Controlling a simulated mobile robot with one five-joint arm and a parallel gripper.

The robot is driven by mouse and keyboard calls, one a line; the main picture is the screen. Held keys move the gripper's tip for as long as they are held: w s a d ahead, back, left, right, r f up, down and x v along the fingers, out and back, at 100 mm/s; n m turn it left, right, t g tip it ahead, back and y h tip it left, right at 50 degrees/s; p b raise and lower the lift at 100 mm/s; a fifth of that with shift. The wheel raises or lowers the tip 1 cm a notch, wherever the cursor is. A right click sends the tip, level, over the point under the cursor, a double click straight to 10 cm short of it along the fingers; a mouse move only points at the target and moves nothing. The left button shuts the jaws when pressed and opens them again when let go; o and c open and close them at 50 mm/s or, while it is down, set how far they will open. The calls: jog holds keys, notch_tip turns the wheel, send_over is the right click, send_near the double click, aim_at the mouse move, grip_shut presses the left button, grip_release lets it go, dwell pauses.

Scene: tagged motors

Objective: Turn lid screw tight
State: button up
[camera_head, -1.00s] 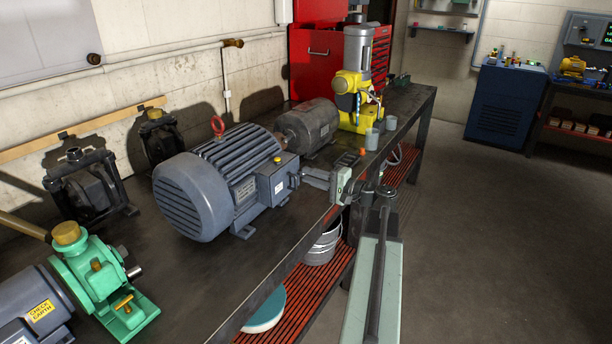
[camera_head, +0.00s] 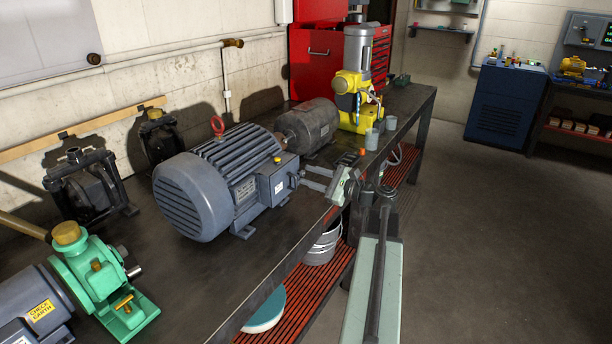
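A large blue-grey finned motor (camera_head: 205,190) with a red lifting ring stands on the dark bench. Its grey terminal box (camera_head: 275,188) faces right, with a small orange knob (camera_head: 277,160) on top. A small dark lid screw (camera_head: 294,181) seems to sit on the box's right face, at the fingers' ends. My gripper (camera_head: 304,178) reaches in from the right, with two grey fingers pointing at that face. A gap shows between the fingers, but the tips blend into the dark box. I cannot tell whether they touch the screw or hold it.
A smaller grey motor (camera_head: 308,127) and a yellow machine (camera_head: 355,105) stand behind. A green pump (camera_head: 100,285) is at front left. Small grey cups (camera_head: 372,139) stand near the bench edge. A bucket (camera_head: 323,243) is on the red lower shelf. The floor at right is clear.

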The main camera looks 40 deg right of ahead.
dwell(0.5)
jog(key=n, duration=1.1)
grip_shut()
